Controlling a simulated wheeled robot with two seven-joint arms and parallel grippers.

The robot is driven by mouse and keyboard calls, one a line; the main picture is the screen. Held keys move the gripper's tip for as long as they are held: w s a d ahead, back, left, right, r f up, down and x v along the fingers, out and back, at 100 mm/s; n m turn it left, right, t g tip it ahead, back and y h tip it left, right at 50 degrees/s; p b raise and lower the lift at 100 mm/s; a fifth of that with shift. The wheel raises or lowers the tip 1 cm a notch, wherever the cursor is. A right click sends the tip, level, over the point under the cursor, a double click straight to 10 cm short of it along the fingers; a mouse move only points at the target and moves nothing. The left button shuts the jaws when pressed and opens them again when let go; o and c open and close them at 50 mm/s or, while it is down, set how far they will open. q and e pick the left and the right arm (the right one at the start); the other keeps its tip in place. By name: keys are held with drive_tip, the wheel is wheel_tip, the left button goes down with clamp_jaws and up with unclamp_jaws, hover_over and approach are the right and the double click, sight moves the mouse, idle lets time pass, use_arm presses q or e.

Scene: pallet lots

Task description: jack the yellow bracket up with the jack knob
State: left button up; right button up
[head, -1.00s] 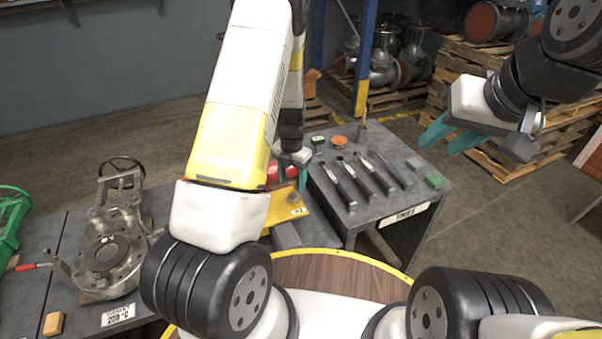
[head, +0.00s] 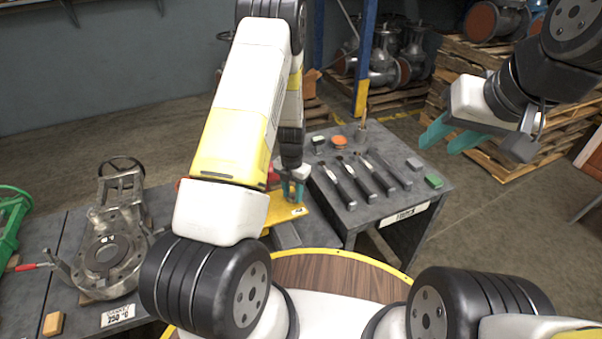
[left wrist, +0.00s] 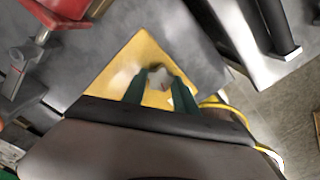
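The yellow bracket (head: 283,210) lies flat on the dark bench left of the tool table, partly hidden behind my left arm. In the left wrist view it is a yellow plate (left wrist: 150,55) with a pale label near its right edge. The grey jack knob (left wrist: 158,76) sits on the plate, between the teal fingertips of my left gripper (left wrist: 159,82). I cannot tell whether both fingers touch it. In the head view my left gripper (head: 293,189) points down over the bracket. My right gripper (head: 450,137) is open and empty, raised right of the tool table.
The tool table (head: 400,225) holds several black-handled tools (head: 365,180), a green block (head: 433,181) and an orange round piece (head: 339,141). A metal valve fixture (head: 108,250) stands on the left bench. A red part (left wrist: 55,8) is near the bracket. Pallets (head: 480,80) stand behind.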

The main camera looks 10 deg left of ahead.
use_arm(q)
drive_tip(key=shift+m, duration=0.4)
clamp_jaws()
